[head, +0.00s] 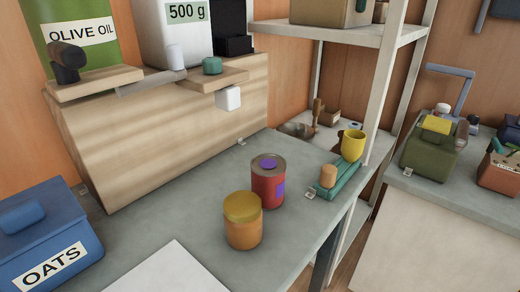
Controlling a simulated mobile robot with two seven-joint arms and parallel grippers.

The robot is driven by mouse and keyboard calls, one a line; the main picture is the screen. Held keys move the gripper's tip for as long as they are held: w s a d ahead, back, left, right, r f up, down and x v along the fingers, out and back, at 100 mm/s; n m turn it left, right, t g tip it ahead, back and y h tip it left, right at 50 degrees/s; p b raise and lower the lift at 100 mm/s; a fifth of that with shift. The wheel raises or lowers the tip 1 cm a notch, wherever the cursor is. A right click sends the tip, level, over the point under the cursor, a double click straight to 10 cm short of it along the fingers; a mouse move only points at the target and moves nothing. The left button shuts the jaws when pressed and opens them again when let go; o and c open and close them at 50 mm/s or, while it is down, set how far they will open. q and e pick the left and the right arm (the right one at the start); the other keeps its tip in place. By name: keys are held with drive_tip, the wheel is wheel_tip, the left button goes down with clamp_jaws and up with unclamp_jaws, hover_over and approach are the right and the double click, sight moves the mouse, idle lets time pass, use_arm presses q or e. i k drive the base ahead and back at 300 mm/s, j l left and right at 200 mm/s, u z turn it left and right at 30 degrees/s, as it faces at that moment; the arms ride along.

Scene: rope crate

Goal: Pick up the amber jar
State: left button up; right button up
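The amber jar (243,228) stands upright on the grey counter (180,228), near its front right edge. It has an orange-amber body and a yellow lid. A red can (267,183) with purple patches stands just behind it and to its right, close to it. Neither of my grippers shows in the head view.
A blue OATS box (45,240) stands at the left, and a white sheet (165,272) lies at the front. A wooden block (150,135) stands behind. A teal tray (340,178) with a yellow cup (353,145) is to the right, by a shelf post (382,90).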

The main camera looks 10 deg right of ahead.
sight(243, 213)
drive_tip(key=i+l+u, duration=0.15)
drive_tip(key=i+l, duration=0.15)
drive_tip(key=i+l+u, duration=0.15)
drive_tip(key=i+l, duration=0.15)
drive_tip(key=l, duration=0.25)
